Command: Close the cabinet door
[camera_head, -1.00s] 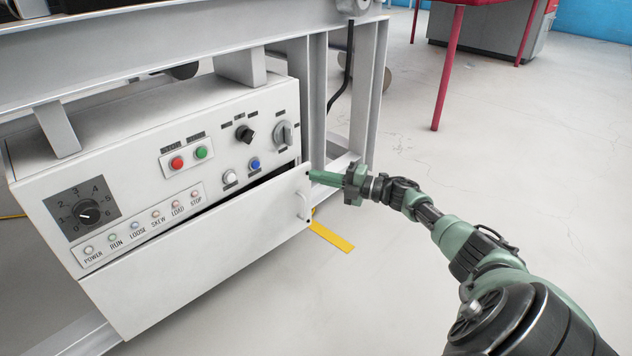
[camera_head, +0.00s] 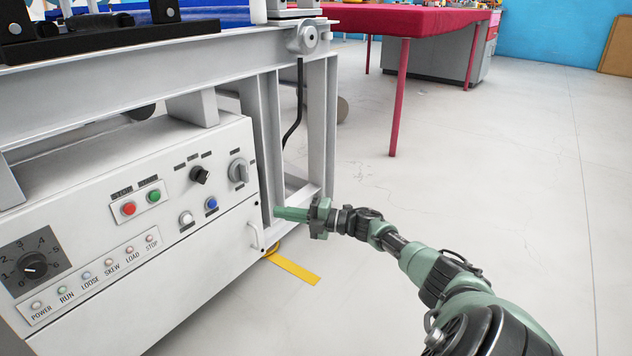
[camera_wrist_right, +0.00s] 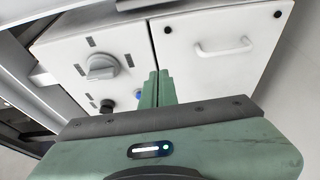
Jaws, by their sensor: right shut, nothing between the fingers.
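The white cabinet door (camera_head: 200,283) is the lower front panel of the grey-white control box. It sits flush under the control panel, with only a thin seam along its top edge. Its white handle (camera_head: 257,237) is near the right end; the door (camera_wrist_right: 190,75) and handle (camera_wrist_right: 223,50) also show in the wrist view. My right gripper (camera_head: 278,214) is shut and empty, its green fingers pointing left, just right of the door's upper right corner. In the wrist view the right fingertips (camera_wrist_right: 158,75) overlap the seam; contact cannot be told. My left gripper is not in view.
The control panel (camera_head: 110,240) has knobs and coloured buttons. A white metal frame (camera_head: 318,130) stands around the box. A yellow floor strip (camera_head: 293,270) lies below my gripper. A red table (camera_head: 420,22) stands behind. The floor to the right is clear.

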